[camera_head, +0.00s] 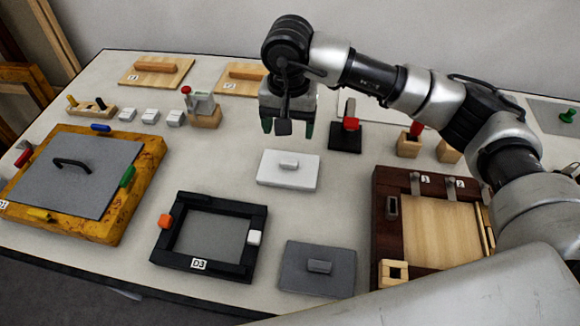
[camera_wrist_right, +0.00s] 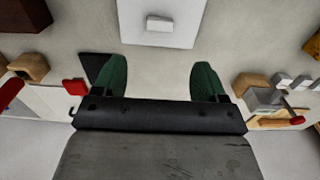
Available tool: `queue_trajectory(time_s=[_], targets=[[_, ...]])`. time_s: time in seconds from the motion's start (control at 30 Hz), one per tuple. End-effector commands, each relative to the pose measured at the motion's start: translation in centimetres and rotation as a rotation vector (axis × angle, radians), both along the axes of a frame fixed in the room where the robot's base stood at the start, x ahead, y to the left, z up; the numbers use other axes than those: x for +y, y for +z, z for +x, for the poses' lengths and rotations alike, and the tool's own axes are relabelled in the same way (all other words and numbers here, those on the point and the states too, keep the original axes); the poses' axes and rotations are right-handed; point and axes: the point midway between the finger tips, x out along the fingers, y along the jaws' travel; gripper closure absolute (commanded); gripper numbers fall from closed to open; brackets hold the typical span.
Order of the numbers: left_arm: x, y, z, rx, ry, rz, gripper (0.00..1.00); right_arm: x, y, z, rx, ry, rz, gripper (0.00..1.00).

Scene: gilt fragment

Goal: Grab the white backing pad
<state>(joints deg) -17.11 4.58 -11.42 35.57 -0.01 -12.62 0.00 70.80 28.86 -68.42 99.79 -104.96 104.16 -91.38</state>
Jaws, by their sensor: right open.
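The white backing pad (camera_head: 288,170) is a flat white rectangle with a small raised grip block on top. It lies on the pale table in the middle of the head view. It also shows at the top of the right wrist view (camera_wrist_right: 160,22). My right gripper (camera_head: 287,126) hangs above the table, behind the pad in the head view, with its dark green fingers apart. In the right wrist view the fingers (camera_wrist_right: 158,80) are spread with nothing between them. The pad lies beyond the fingertips, apart from them. My left gripper is in neither view.
A black frame marked D3 (camera_head: 162,240) and a grey pad (camera_head: 285,270) lie in front of the white pad. A wooden frame with a grey panel (camera_head: 30,215) is at left. A dark wood tray (camera_head: 386,240) is at right. A black stand (camera_head: 345,140) is close by.

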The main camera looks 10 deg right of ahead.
Motion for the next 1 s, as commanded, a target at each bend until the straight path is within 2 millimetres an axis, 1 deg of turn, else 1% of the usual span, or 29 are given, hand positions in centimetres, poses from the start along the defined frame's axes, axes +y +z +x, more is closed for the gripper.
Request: queue_trajectory(time_s=[0.03,0.2,0.37,0.47,0.6,0.7,0.83,1.0], targets=[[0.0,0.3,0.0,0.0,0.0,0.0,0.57,0.0,-0.7,-0.1,0.005,0.0,-0.001,0.28],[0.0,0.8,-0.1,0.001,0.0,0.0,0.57,0.0,-3.3,-0.1,0.005,0.0,-0.001,0.28],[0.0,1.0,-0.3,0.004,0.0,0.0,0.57,0.0,-4.6,-0.1,0.003,0.001,-0.001,0.28],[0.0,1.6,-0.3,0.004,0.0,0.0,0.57,0.0,-5.4,-0.3,0.005,0.0,-0.001,0.28],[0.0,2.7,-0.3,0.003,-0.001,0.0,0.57,0.1,-7.6,-0.7,0.007,0.001,-0.003,0.28],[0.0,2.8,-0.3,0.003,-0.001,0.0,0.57,0.2,-9.0,-0.6,0.004,0.0,-0.001,0.28],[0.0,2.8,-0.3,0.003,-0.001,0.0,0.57,0.1,-9.7,-0.6,0.001,0.002,-0.001,0.28],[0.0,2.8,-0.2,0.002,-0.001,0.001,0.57,0.1,-9.8,-0.5,0.0,0.002,-0.001,0.28]])
